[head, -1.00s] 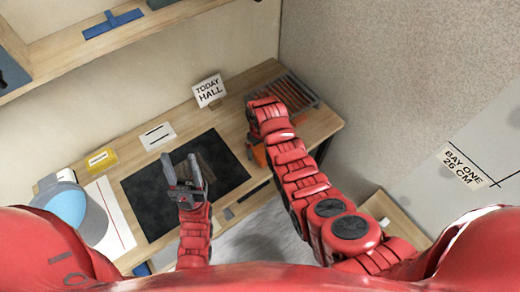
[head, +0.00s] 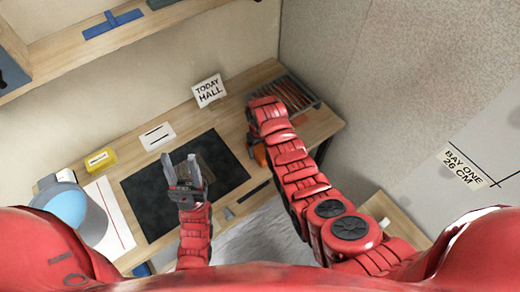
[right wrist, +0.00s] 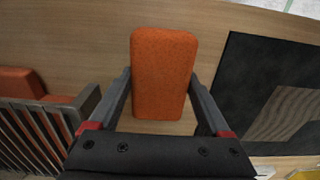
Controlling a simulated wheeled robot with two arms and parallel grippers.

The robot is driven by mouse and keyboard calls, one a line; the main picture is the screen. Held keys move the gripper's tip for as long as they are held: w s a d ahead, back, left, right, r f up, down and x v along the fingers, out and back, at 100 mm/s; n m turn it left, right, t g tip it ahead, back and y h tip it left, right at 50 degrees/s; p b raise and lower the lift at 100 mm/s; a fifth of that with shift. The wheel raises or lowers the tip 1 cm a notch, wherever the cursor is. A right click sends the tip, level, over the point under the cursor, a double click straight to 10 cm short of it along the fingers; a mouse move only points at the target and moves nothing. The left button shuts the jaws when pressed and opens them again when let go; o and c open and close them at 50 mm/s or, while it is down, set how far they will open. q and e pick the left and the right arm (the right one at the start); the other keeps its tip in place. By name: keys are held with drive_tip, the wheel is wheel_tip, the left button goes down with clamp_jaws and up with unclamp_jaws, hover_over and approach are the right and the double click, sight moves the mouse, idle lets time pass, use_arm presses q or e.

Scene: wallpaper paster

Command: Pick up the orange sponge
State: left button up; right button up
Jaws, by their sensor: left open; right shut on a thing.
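The orange sponge (right wrist: 163,70) is a rounded block between the two fingers of my right gripper (right wrist: 163,98) in the right wrist view. The fingers are shut on its sides, with wood tabletop behind it. In the head view only a bit of the sponge (head: 260,157) shows beside my right arm, which hides most of that gripper. I cannot tell whether the sponge still touches the table. My left gripper (head: 180,163) is open and empty above the dark mat.
A slatted rack (head: 290,92) with orange inside stands beside the right gripper. The dark mat (head: 150,205) bears a patterned piece. A "TODAY HALL" sign (head: 208,90), a yellow block (head: 101,159) and a grey-blue bucket (head: 68,208) stand on the table. A shelf (head: 95,35) is above.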

sight(260, 154)
drive_tip(key=shift+w+r+b, duration=0.1)
drive_tip(key=shift+r+b, duration=0.55)
drive_tip(key=shift+r, duration=0.1)
drive_tip(key=shift+r+b, duration=0.55)
drive_tip(key=shift+r, duration=0.05)
drive_tip(key=s, duration=0.2)
drive_tip(key=shift+s+r, duration=0.2)
drive_tip(key=shift+s, duration=0.1)
drive_tip(key=s+p, duration=0.1)
drive_tip(key=s, duration=0.1)
drive_tip(key=s+r+p, duration=0.1)
drive_tip(key=s+p, duration=0.1)
drive_tip(key=s+r+p, duration=0.1)
drive_tip(key=s+p, duration=0.4)
drive_tip(key=s, duration=0.4)
drive_tip(key=shift+s, duration=0.3)
drive_tip(key=shift+f, duration=0.15)
drive_tip(key=o, duration=0.6)
drive_tip(key=c, duration=0.7)
